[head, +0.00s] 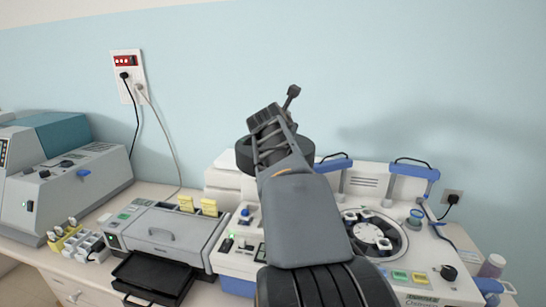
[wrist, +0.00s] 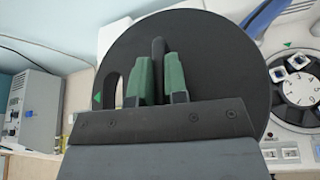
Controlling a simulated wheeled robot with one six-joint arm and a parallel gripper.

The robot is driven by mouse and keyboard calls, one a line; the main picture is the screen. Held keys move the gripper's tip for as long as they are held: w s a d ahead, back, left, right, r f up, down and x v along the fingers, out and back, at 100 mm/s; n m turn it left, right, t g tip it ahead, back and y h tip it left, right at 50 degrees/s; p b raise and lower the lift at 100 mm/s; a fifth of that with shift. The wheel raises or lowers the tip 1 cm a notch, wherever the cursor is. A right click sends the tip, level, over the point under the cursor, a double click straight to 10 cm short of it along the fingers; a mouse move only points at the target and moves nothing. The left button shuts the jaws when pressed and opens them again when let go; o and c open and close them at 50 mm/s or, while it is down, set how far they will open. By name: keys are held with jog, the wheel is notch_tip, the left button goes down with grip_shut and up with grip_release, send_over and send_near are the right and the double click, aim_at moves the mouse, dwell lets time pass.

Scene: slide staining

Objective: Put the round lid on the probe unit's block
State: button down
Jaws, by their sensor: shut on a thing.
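The round lid (wrist: 215,60) is a large dark disc with a raised grip bar, a slot near its left side and a small green triangle at its edge. My gripper (wrist: 158,80) is shut on the bar with its green fingers. In the head view the lid (head: 243,155) is in the air, partly hidden behind my arm. A white machine with a round carousel (head: 372,232) stands to its lower right, probably the probe unit. The carousel also shows in the wrist view (wrist: 298,88), uncovered, right of the lid. The lid and carousel are apart.
A grey printer-like unit (head: 165,232) with a black tray stands left of the white machine. Small racks (head: 75,240) and a larger grey instrument (head: 65,185) stand farther left. Blue-handled parts (head: 412,170) rise behind the carousel. A bottle (head: 492,266) stands at the right.

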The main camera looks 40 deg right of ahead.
jog(key=x, duration=0.7)
jog(key=shift+w+a+f+p, duration=0.25)
jog(key=shift+w+f+p, duration=0.1)
jog(key=shift+w, duration=0.2)
jog(key=w+d+f+b, duration=0.1)
jog(key=f, duration=0.1)
jog(key=w+d+f, duration=0.1)
jog(key=f, duration=0.2)
jog(key=w+d+f+b, duration=0.1)
jog(key=f, duration=0.2)
jog(key=shift+w+b, duration=0.1)
jog(key=shift+b, duration=0.2)
jog(key=shift+f, duration=0.2)
jog(key=shift+f, duration=0.1)
jog(key=c, duration=1.1)
grip_release()
jog(key=shift+c, duration=0.2)
